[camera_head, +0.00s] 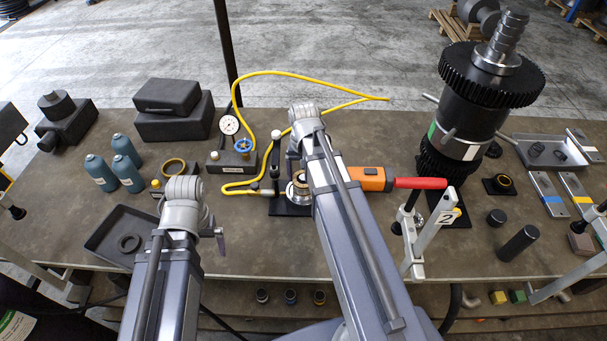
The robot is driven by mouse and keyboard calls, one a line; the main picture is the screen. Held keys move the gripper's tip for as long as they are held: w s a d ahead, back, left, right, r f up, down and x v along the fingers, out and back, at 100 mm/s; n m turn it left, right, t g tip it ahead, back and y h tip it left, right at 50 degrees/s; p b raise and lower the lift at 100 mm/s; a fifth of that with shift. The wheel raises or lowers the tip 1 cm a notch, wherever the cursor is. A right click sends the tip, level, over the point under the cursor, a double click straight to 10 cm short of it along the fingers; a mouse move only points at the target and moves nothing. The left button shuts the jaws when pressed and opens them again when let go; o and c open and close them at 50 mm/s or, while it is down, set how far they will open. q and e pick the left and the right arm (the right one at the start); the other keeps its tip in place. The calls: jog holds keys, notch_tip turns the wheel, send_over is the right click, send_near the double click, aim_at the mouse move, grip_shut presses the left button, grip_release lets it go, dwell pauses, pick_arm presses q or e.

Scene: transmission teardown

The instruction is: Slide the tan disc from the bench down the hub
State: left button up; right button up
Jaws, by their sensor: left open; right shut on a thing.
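An orange tool with a red handle (388,180) runs right from behind my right arm. A tall black gear shaft (470,117) stands at right. Blue bottles (122,165), a gauge (229,125) with yellow hose, and a dark tray (112,226) crowd the left.

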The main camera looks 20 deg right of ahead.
jog(key=o, duration=1.3)
jog(key=shift+o, duration=0.2)
jog(key=shift+r, duration=0.1)
notch_tip(320, 180, up, 8)
jog(key=p, duration=0.8)
jog(key=shift+f, duration=0.2)
jog(key=shift+r, duration=0.1)
notch_tip(320, 180, up, 7)
jog(key=p, duration=0.7)
jog(key=shift+f, duration=0.2)
